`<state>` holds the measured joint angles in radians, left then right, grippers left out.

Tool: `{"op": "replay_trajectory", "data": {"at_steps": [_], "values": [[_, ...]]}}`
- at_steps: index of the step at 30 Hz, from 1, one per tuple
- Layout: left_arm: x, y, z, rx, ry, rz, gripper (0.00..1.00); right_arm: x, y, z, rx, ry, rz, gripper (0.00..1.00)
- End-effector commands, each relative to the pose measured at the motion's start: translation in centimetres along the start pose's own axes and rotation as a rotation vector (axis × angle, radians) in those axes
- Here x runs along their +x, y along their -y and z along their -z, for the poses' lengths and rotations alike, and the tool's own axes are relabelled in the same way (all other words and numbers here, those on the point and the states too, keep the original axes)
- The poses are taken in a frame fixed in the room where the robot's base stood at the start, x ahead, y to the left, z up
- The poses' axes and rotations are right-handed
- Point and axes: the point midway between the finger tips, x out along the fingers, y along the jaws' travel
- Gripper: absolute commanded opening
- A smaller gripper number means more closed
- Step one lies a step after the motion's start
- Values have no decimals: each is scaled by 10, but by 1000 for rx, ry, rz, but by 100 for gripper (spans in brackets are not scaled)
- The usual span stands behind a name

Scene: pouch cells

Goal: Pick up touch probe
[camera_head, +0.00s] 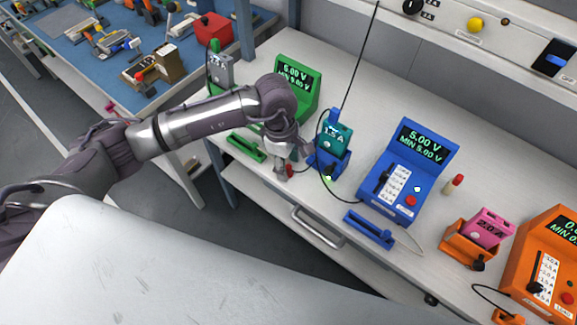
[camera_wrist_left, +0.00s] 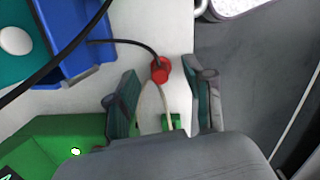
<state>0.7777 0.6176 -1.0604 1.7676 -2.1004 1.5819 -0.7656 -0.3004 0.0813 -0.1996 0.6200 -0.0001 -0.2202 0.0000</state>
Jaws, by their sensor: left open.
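A red-capped probe (camera_wrist_left: 160,69) shows in the left wrist view, with a black cable and a pale cable meeting at it. It lies between the fingertips in that picture; I cannot tell its depth or whether a finger touches it. In the head view its red part (camera_head: 289,171) shows beside the fingers, near the bench's front edge. My left gripper (camera_head: 284,164) points down there, open, with fingers (camera_wrist_left: 168,88) apart and nothing clasped. Another red-topped probe (camera_head: 455,183) stands right of the blue meter (camera_head: 410,172). My right gripper is not in view.
A blue holder with a teal cell (camera_head: 335,139) stands just right of my gripper. A green meter (camera_head: 297,86) is behind my arm, and a green bar (camera_head: 246,148) lies to the left. A blue bar (camera_head: 370,229) and orange holder (camera_head: 470,246) are further right.

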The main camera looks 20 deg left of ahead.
Motion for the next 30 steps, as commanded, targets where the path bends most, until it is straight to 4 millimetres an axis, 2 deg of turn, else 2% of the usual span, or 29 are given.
{"op": "replay_trajectory", "data": {"at_steps": [4, 11, 20, 21, 30], "values": [[13, 0, 0, 0, 1, 0, 52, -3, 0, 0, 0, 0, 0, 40], [14, 0, 0, 1, 0, -1, 52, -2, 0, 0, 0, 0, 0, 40], [14, 0, 0, 1, 1, -1, 2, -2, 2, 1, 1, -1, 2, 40], [14, 0, 0, 0, 0, 0, 0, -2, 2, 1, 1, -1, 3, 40], [15, 1, 0, 0, 0, 3, 0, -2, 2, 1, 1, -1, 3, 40]]}}
